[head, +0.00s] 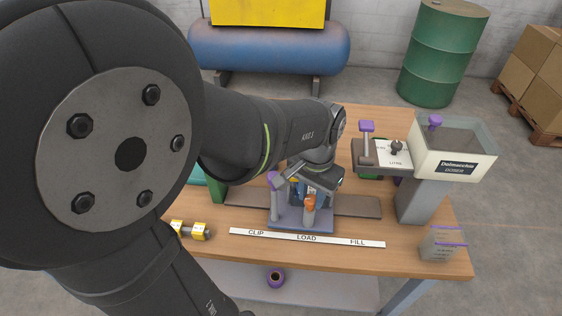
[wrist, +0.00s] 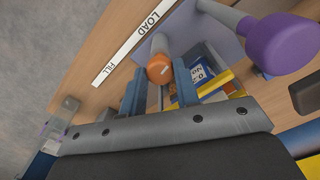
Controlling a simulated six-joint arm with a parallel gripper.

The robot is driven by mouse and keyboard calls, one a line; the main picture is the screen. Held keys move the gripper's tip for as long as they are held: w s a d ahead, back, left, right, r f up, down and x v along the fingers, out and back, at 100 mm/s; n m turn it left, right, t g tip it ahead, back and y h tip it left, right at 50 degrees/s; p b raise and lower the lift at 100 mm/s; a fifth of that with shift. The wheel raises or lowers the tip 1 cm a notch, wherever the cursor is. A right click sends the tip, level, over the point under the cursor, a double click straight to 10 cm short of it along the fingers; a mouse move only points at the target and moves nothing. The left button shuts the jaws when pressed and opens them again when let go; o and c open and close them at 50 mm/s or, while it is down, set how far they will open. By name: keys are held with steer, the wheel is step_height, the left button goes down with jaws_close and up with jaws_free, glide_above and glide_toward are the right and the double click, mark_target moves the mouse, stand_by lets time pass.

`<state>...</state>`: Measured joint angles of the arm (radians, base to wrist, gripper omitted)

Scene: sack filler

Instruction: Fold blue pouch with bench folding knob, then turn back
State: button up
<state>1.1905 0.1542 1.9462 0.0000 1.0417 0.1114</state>
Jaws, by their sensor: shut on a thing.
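The blue pouch (wrist: 203,73), with a white printed label, sits in the grey-violet bench fixture (head: 290,218) behind the LOAD label. It is partly hidden by my gripper and the knobs. An orange-topped knob (head: 309,202) stands at the fixture's front; it also shows in the wrist view (wrist: 159,70). My gripper (wrist: 160,82) has its two blue fingers on either side of this orange knob and is shut on it. A purple-topped post (head: 273,180) rises at the fixture's left; its purple top is large in the wrist view (wrist: 281,42).
A filler hopper (head: 447,165) and a purple-handled lever (head: 366,127) stand at the right. A grey pouch (head: 441,243) is at the bench's right front corner. Yellow-and-grey parts (head: 190,230) lie at the left. A label strip (head: 307,238) runs along the front.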

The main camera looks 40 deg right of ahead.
mark_target(311, 199)
stand_by(0.4)
steer(key=o, duration=1)
step_height(311, 199, up, 18)
steer(key=shift+f, duration=0.25)
step_height(311, 199, down, 18)
steer(key=shift+r, duration=0.2)
stand_by(0.4)
steer(key=shift+r, duration=0.1)
